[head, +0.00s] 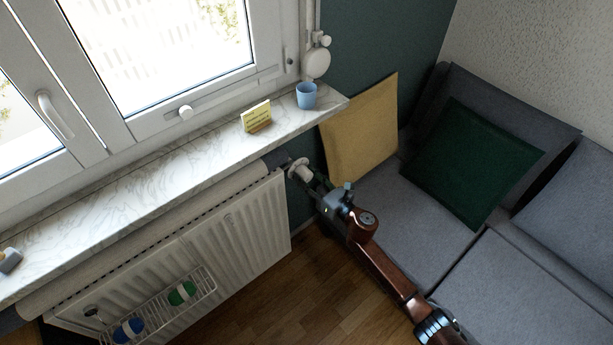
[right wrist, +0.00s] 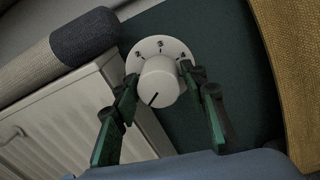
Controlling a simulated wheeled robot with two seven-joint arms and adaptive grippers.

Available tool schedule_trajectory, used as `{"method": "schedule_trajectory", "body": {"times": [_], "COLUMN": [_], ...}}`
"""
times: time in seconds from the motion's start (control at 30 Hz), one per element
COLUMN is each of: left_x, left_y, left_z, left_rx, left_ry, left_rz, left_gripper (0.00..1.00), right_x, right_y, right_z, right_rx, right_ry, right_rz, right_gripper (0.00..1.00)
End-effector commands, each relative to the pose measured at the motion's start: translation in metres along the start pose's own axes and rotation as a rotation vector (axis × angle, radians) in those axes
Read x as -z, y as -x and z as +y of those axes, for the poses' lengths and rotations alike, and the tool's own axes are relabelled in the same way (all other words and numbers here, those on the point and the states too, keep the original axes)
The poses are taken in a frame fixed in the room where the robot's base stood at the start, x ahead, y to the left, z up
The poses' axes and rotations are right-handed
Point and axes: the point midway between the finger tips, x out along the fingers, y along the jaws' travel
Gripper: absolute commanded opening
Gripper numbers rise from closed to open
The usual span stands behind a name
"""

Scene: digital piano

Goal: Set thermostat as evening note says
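The white thermostat knob (head: 299,170) is at the radiator's right end, under the sill. In the right wrist view the knob (right wrist: 159,84) has a dark pointer line towards the lower left. Its pale dial plate (right wrist: 160,48) carries several dark marks, too small to read. My right gripper (head: 318,186) is at the knob. In the wrist view its green fingers stand apart on either side of the knob; I cannot tell whether they touch it. A yellow note (head: 256,115) stands on the sill; its writing is too small to read. My left gripper is out of view.
The marble sill (head: 190,150) overhangs the radiator (head: 235,225) and holds a blue cup (head: 306,95) and a grey object (head: 9,261). A wire rack (head: 165,310) hangs on the radiator. A grey sofa (head: 400,205) with a yellow cushion (head: 362,130) is close on the right.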

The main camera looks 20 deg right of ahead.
Motion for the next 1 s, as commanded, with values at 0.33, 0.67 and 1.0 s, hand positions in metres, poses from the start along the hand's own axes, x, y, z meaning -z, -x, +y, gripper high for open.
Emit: {"method": "schedule_trajectory", "body": {"times": [0.33,0.67,1.0], "left_x": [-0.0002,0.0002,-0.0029], "left_y": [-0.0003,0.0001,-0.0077], "left_z": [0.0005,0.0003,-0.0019], "left_rx": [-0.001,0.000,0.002], "left_ry": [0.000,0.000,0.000], "left_rz": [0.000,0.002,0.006], "left_gripper": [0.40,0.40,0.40], "right_x": [0.0002,0.0000,-0.0007], "right_y": [0.0002,0.0003,0.0004], "right_z": [-0.0001,-0.0002,-0.0001], "right_rx": [0.000,0.001,-0.001], "right_ry": [0.000,-0.027,-0.227], "right_rz": [0.000,-0.001,-0.008], "right_gripper": [0.14,0.09,0.09]}}
